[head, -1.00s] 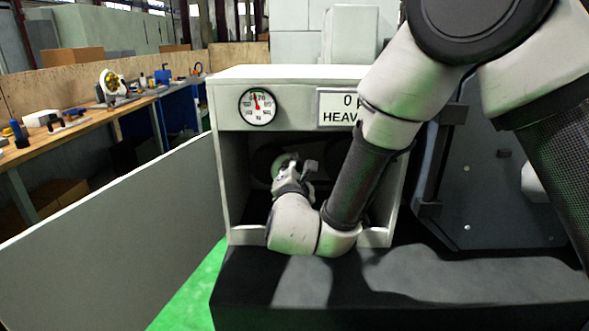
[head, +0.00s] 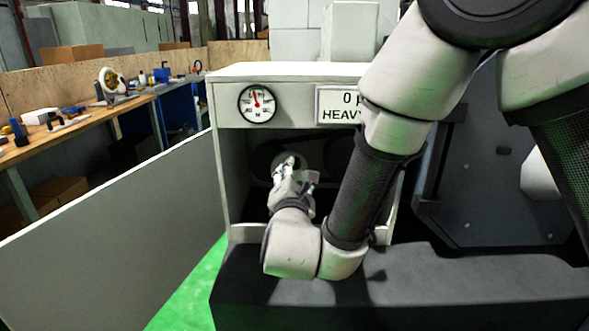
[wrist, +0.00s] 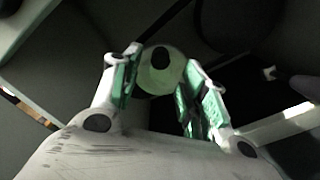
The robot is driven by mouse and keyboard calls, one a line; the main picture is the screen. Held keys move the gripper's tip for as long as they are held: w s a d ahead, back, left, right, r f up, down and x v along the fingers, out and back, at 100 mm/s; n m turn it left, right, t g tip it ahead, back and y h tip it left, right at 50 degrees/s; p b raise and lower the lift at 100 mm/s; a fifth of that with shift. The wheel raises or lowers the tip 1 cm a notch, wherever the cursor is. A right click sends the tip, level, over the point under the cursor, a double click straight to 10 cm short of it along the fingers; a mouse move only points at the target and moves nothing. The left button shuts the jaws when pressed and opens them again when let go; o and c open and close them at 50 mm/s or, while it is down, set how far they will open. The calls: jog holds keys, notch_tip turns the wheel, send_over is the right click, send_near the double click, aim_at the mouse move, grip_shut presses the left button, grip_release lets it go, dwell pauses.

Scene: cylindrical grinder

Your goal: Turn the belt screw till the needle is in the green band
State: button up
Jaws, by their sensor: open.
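The round white gauge (head: 257,103) is on the upper left of the machine's front. Its dark red needle points up and slightly left. The green band is too small to tell. My gripper (head: 291,165) is inside the open housing below the gauge, partly hidden by my own wrist. In the wrist view my gripper (wrist: 158,92) is open, its green-padded fingers apart. A pale round knob with a dark centre (wrist: 160,72), likely the belt screw, shows between and beyond the fingertips. I cannot see contact with it.
The housing's left wall (head: 231,175) and low front lip (head: 250,233) frame the opening around my arm. A sign (head: 344,106) is beside the gauge. A dark ledge (head: 420,295) runs below. A grey panel (head: 110,215) stands at left.

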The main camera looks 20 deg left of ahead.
jog(key=v, duration=0.6)
jog(key=shift+s, duration=0.25)
jog(key=shift+f, duration=0.1)
dwell(1.6)
